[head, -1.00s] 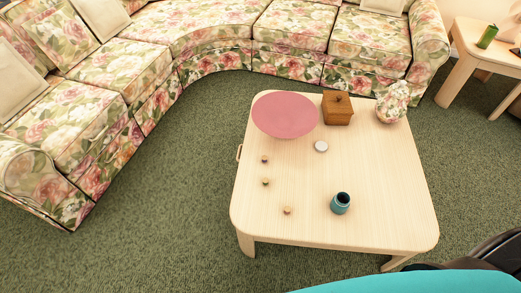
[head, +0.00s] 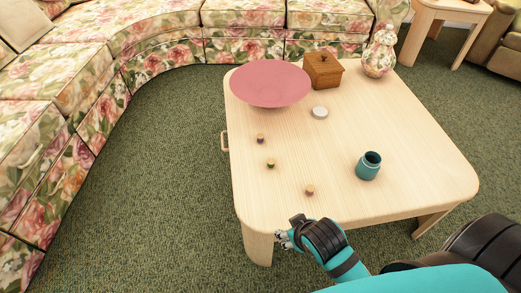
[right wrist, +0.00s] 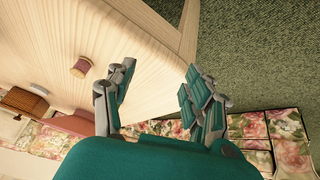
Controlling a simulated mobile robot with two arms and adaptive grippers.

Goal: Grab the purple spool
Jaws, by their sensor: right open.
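Several small objects stand on the pale wooden table (head: 410,150), three of them little spools. The farthest spool (head: 260,138) looks dark purple, the middle one (head: 270,163) olive green, and the nearest one (head: 309,190) pinkish. In the right wrist view a spool with reddish-pink thread (right wrist: 80,67) stands left of the fingers, apart from them. My right gripper (head: 282,240) is open and empty, by the table's near left corner; its spread fingers also show in the wrist view (right wrist: 158,75). My left gripper is out of view.
A pink bowl (head: 270,84), a wooden box (head: 323,71), a floral jar (head: 379,52), a white round lid (head: 319,112) and a teal jar (head: 368,166) stand on the table. A floral sofa (head: 150,50) curves behind. The carpet left of the table is clear.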

